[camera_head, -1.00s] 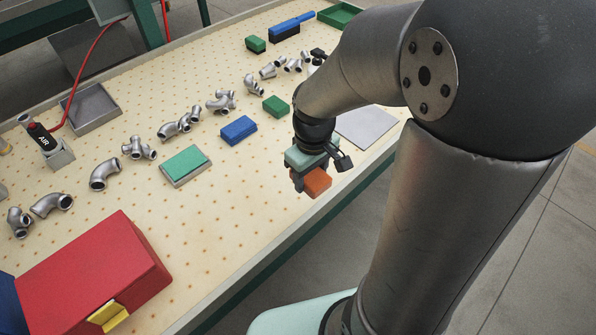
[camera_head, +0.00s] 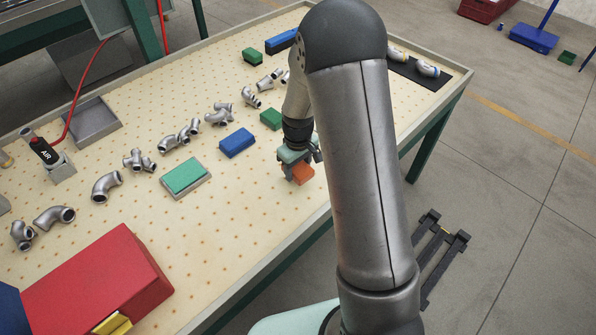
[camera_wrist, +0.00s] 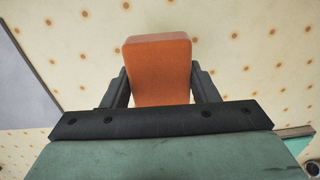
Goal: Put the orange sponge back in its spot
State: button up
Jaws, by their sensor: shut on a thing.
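My gripper (camera_head: 297,166) is over the right part of the pegboard-like table, near its front edge. It is shut on the orange sponge (camera_head: 303,175). In the wrist view the orange sponge (camera_wrist: 160,72) sits between the two dark fingers and sticks out past them. The dotted tabletop shows behind the sponge, and I cannot tell how high above it the sponge is. No marked spot for the sponge can be made out.
A blue block (camera_head: 237,142), a green block (camera_head: 271,118) and a teal pad on a grey tray (camera_head: 203,187) lie left of my gripper. Several metal pipe fittings (camera_head: 217,116) line the table. A grey plate (camera_wrist: 24,80) shows at left in the wrist view. A red box (camera_head: 95,285) stands front left.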

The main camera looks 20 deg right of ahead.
aim_at(298, 174)
jog(key=shift+f, duration=1.4)
jog(key=shift+f+b, duration=0.35)
jog(key=o, duration=1)
jog(key=shift+c, duration=0.2)
jog(key=shift+r+p, duration=0.25)
jog(key=shift+p, duration=0.25)
notch_tip(298, 174, up, 17)
jog(key=b, duration=0.3)
jog(key=s+r+m, duration=0.2)
jog(key=s+m, duration=0.3)
jog(key=s, duration=2)
jog(key=shift+s+a, duration=0.15)
jog(key=shift+a, duration=0.15)
